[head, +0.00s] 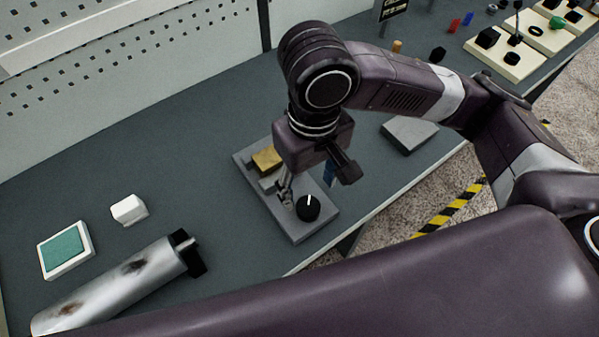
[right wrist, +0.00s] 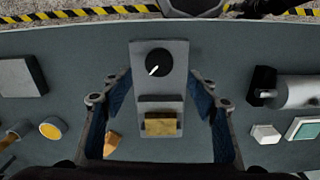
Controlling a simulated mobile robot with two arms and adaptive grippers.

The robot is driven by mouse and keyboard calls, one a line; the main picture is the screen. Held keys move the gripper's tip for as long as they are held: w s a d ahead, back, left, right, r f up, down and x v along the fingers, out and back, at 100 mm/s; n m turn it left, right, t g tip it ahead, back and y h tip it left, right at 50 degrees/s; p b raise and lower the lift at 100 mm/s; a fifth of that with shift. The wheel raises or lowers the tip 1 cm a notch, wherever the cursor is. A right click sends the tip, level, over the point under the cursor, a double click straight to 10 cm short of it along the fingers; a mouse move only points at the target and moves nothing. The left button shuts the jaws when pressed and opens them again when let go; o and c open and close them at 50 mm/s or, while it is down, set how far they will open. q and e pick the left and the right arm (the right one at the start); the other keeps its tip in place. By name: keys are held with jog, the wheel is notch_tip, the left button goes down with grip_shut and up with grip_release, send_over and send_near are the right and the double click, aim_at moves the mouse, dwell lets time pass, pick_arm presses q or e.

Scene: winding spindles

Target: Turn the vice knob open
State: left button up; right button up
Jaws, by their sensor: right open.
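The vice (head: 320,222) is a grey plate on the bench with a round black knob (head: 308,208) at its near end. The knob has a white pointer line. A brass block (head: 267,159) sits by the jaws at the far end. My right gripper (head: 308,184) is above the vice, pointing down, its fingers apart and empty. In the right wrist view the open fingers (right wrist: 159,92) flank the vice plate (right wrist: 144,52). The knob (right wrist: 158,63) lies beyond the fingertips, apart from them, its line pointing down-left. My left gripper is not seen.
A silver cylinder (head: 112,288) with a black end lies at left. A white block (head: 128,209) and a teal-topped pad (head: 65,250) are behind it. A grey block (head: 409,134) is right of the vice. Small parts on trays (head: 511,62) stand farther right.

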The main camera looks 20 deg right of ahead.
aim_at(308, 206)
jog(key=shift+w+f, duration=0.1)
jog(key=shift+w, duration=0.3)
jog(key=shift+f, duration=0.3)
jog(key=f, duration=0.5)
jog(key=shift+s+d+f+b, duration=0.1)
jog(key=shift+s+f+b, duration=0.2)
jog(key=shift+s+f, duration=0.1)
jog(key=shift+f, duration=0.45)
jog(key=shift+c, duration=0.3)
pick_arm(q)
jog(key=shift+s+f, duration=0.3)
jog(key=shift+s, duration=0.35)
pick_arm(e)
jog(key=c, duration=1.1)
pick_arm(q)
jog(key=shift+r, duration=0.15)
